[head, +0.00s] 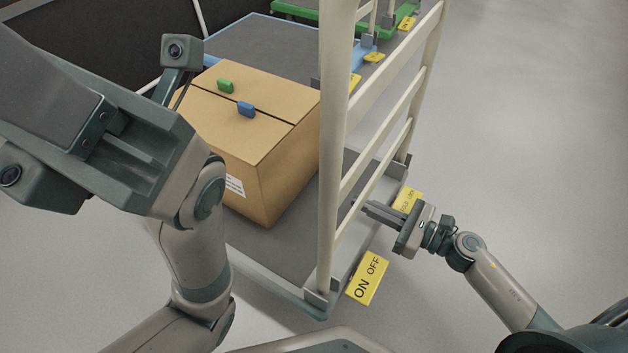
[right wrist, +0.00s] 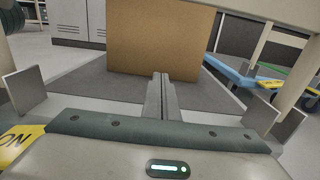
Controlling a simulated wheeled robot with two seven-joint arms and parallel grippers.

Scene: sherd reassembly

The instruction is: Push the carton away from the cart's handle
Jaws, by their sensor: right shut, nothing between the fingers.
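The brown cardboard carton (head: 247,135) stands upright on the cart's dark grey deck (head: 265,255), with a green and a blue piece on its top and a white label on its side. The cart's cream handle (head: 335,150) is a barred frame to the right of the carton. My right gripper (head: 368,207) is shut and empty, at the handle's lower bars. In the right wrist view its closed fingers (right wrist: 161,82) point at the carton's side (right wrist: 160,38); whether they touch it is unclear. My left arm is raised at the left, its fingers not visible.
Yellow ON/OFF pedals (head: 367,279) stick out at the cart's near right edge. A blue cart (head: 270,45) and a green cart (head: 300,12) stand behind. The grey floor (head: 520,130) to the right is clear. A grey cabinet (right wrist: 80,20) shows in the right wrist view.

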